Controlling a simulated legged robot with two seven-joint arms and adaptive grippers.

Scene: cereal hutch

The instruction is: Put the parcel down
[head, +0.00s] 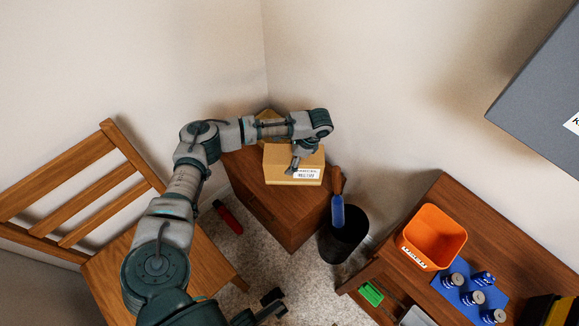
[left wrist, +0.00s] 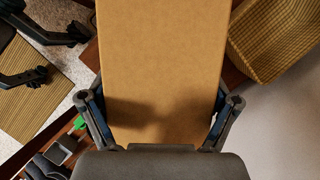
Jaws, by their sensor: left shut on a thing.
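The parcel (head: 283,165) is a tan cardboard box with a white printed label, over the top of a small brown wooden cabinet (head: 250,178) in the corner. My left gripper (head: 297,168) reaches it from above and is shut on it. In the left wrist view the parcel (left wrist: 162,60) fills the middle, with one finger on each side. I cannot tell whether the parcel's underside touches the cabinet top.
A woven basket (left wrist: 275,40) is beside the parcel. A black bin (head: 343,243) holding a blue-bladed tool stands right of the cabinet. A wooden chair (head: 88,190) is left. A desk at right bears an orange bin (head: 434,236) and several cans on a blue mat.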

